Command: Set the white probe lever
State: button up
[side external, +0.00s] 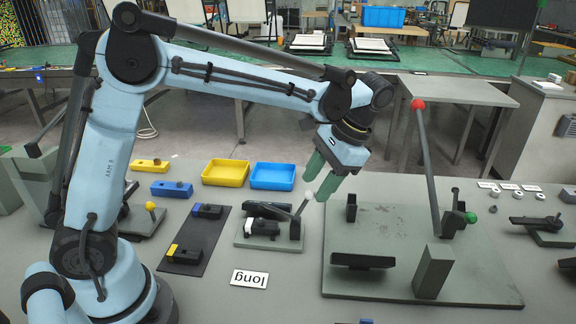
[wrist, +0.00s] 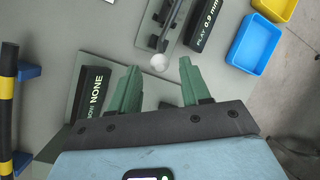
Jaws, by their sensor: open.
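The white probe lever (side external: 302,206) is a dark rod with a white ball on top. It leans up and right from a small grey plate (side external: 250,243) that carries dark blocks. My gripper (side external: 318,182) has green fingers and is open at the ball, pointing down and left. In the wrist view, the white ball (wrist: 160,62) shows between the two fingertips of my gripper (wrist: 160,66). Nothing is clamped. I cannot tell whether a finger touches the ball.
A large grey plate (side external: 400,285) on the right holds a tall lever with a red ball (side external: 417,104). A yellow tray (side external: 226,173) and a blue tray (side external: 272,176) lie behind. A card reading "long" (side external: 249,279) lies in front. A yellow-ball lever (side external: 151,206) stands left.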

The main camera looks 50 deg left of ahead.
jog(key=shift+v, duration=2.3)
jog(key=shift+c, duration=0.5)
jog(key=shift+a, duration=0.1)
jog(key=shift+c, duration=1.1)
jog(key=s+a+r+h, duration=0.1)
jog(key=s+a+r+n+t+h, duration=0.1)
jog(key=s+a, duration=0.1)
jog(key=s+a+r+n+t+h, duration=0.1)
jog(key=a, duration=0.1)
jog(key=shift+s+a+r, duration=0.1)
jog(key=shift+s+r, duration=0.05)
jog(key=shift+s, duration=0.2)
grip_shut()
jog(key=s+a+n+t+h, duration=0.2)
jog(key=s+a+n+t, duration=0.2)
jog(key=s+n+t, duration=0.3)
jog(key=shift+m+t, duration=0.4)
jog(key=shift+m, duration=0.1)
jog(key=x, duration=0.3)
jog(key=d+x, duration=0.1)
jog(key=x, duration=0.3)
jog(key=d+x, duration=0.1)
jog(key=x, duration=0.2)
jog(key=shift+w+d+r, duration=0.1)
jog(key=shift+w, duration=0.2)
jog(key=shift+w+d, duration=0.35)
jog(key=shift+d, duration=0.2)
